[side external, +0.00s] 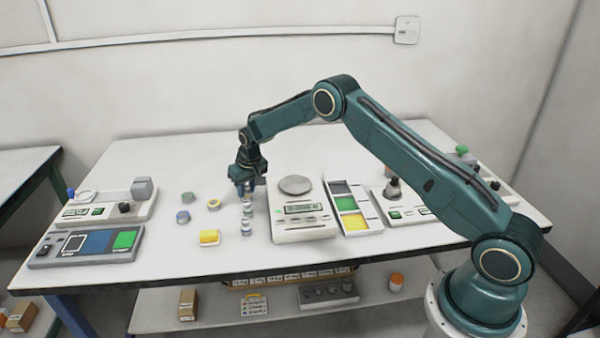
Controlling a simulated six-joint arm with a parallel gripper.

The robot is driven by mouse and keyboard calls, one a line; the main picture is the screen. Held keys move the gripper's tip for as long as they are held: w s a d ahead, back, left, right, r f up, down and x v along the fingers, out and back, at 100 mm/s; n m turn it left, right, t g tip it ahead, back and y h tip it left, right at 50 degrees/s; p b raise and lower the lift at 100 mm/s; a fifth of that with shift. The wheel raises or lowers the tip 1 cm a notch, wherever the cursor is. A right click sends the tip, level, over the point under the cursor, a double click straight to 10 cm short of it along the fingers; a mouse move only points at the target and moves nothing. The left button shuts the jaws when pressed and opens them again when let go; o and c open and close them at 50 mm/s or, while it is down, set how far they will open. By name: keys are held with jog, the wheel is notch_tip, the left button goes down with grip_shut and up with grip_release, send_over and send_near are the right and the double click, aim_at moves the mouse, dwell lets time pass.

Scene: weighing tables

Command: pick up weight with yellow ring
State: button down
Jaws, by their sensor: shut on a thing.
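My gripper (247,189) points down over the table, left of the scale. It is shut on a small grey weight (247,200), largely hidden by the fingers; its ring colour cannot be told. More small grey weights (246,229) stand in a column directly below; whether the held one touches them I cannot tell. A round weight with a yellow ring (214,205) stands on the table to the left of my gripper, apart from it. Beside it stand a greenish-ringed weight (188,198) and a blue-ringed weight (182,216).
A white scale (304,230) with a round pan (295,185) stands right of my gripper. A tray with grey, green and yellow fields (352,222) is beyond it. A yellow block (209,237) lies front left. Consoles (88,244) occupy the left end of the table (190,150).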

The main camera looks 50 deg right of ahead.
aim_at(247, 186)
jog(key=shift+r, duration=0.2)
notch_tip(247, 186, up, 20)
jog(key=shift+f, duration=0.15)
dwell(0.4)
dwell(0.5)
